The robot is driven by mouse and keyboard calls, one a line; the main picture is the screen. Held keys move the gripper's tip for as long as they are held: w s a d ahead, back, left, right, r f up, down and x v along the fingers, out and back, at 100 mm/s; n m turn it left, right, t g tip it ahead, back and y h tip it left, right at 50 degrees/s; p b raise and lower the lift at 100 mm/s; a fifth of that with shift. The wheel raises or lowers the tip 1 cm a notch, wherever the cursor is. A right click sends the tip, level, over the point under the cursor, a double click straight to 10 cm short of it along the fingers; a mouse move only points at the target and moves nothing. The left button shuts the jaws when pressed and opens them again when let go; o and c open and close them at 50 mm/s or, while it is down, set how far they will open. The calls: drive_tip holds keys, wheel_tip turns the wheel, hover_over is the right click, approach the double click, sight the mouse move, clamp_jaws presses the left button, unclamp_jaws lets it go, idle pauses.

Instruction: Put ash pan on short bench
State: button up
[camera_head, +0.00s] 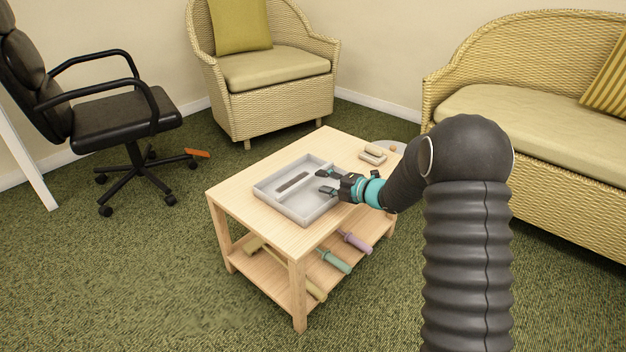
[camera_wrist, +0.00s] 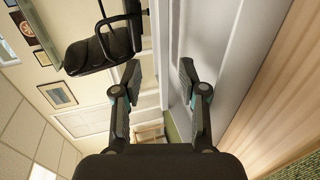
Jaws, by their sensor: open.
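A grey rectangular pan (camera_head: 309,214), which looks like the ash pan, lies flat on the light wooden table (camera_head: 230,196). It has a raised divider and a dark strip in one section. My gripper (camera_head: 325,182) is open and empty at the pan's right side, with its fingertips over or close to the pan. In the wrist view, the pan's grey surface (camera_wrist: 232,60) runs beside the right finger of my gripper (camera_wrist: 160,70). I cannot tell whether a finger touches it. I cannot tell which piece is the short bench.
A small beige block-like item (camera_head: 373,155) sits at the table's back right corner. Handled tools, including a green one (camera_head: 334,261) and a purple one (camera_head: 354,241), lie on the lower shelf. An office chair (camera_head: 125,112), wicker armchair (camera_head: 270,72) and wicker sofa (camera_head: 540,105) surround the table.

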drive_tip(key=shift+v, duration=1.75)
drive_tip(key=s+d+r+m+t+h, duration=0.2)
drive_tip(key=s+d+r+m+h, duration=0.35)
drive_tip(key=d+r+m, duration=0.2)
drive_tip(key=s+d+r+m+t+h, duration=0.1)
drive_tip(key=s+d+r+m+h, duration=0.5)
drive_tip(key=r+m, duration=0.25)
drive_tip(key=s+f+m+g, duration=0.1)
drive_tip(key=s+m+g, duration=0.2)
drive_tip(key=s, duration=1.2)
drive_tip(key=s+f+m+g, duration=0.1)
drive_tip(key=s+m+g, duration=0.2)
drive_tip(key=s+m, duration=0.6)
drive_tip(key=s, duration=0.7)
drive_tip(key=shift+d+f+g, duration=0.3)
drive_tip(key=shift+f, duration=0.1)
drive_tip(key=shift+w, duration=0.2)
drive_tip(key=shift+w+a, duration=0.1)
